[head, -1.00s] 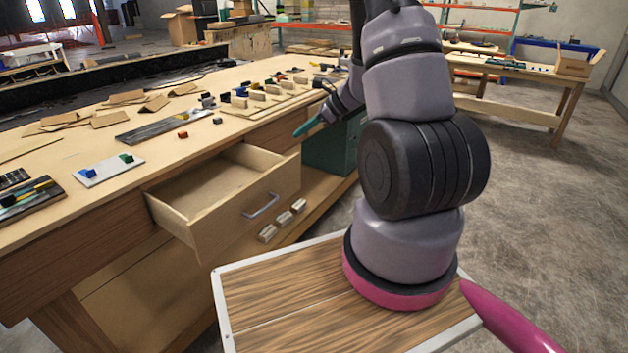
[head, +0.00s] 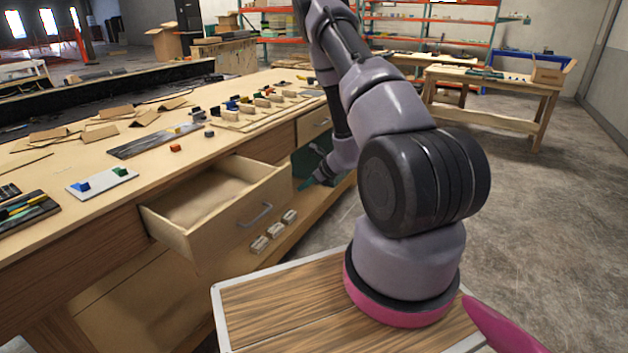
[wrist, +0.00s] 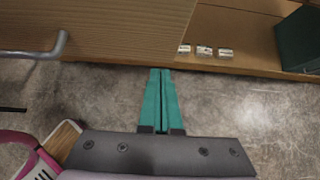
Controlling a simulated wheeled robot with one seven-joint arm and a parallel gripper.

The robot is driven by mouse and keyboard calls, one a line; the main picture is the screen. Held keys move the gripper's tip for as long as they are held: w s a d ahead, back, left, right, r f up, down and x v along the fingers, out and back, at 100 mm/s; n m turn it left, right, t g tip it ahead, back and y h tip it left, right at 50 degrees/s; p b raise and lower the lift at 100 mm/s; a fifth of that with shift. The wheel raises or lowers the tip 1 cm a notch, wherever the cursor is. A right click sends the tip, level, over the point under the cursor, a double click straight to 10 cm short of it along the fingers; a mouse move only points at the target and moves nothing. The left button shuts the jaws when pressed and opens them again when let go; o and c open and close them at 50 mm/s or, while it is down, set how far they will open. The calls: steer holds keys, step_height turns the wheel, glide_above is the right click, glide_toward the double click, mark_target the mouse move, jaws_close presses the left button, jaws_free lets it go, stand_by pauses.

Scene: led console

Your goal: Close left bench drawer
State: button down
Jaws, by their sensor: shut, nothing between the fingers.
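The left bench drawer (head: 228,222) is a light wooden box pulled out of the bench, open and empty inside. It has a grey bar handle (head: 256,215) on its front. In the wrist view the wooden drawer front (wrist: 120,28) fills the upper left, with part of the handle (wrist: 40,48) at the left edge. My gripper (head: 303,187) has teal fingers and is low, just right of the drawer front in the head view. In the wrist view my gripper's fingers (wrist: 160,72) are pressed together and empty, with tips near the wood's lower edge; contact cannot be told.
A second bench drawer (head: 314,123) to the right is closed. Several small pale blocks (head: 273,232) lie on the lower shelf, beside a dark green box (head: 306,160). The bench top (head: 60,240) carries boards and small parts. Open concrete floor (head: 540,230) lies right.

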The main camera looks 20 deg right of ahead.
mark_target(288, 184)
steer(key=shift+w+a+r, duration=0.1)
steer(key=shift+w+a, duration=0.45)
steer(key=shift+w, duration=0.25)
steer(key=shift+w+a+r, duration=0.1)
steer(key=shift+w+a, duration=0.45)
steer(key=shift+w, duration=0.25)
steer(key=shift+w+a, duration=0.4)
steer(key=w+a, duration=0.4)
steer(key=w, duration=0.2)
steer(key=w+a, duration=0.5)
steer(key=w, duration=0.1)
steer(key=w+a, duration=0.4)
steer(key=w, duration=0.2)
steer(key=shift+w+a+f, duration=0.1)
steer(key=shift+w+a, duration=0.1)
steer(key=shift+w, duration=0.05)
steer(key=shift+w+a, duration=0.15)
steer(key=shift+w, duration=0.05)
steer(key=shift+a+r, duration=0.1)
steer(key=shift+r, duration=0.15)
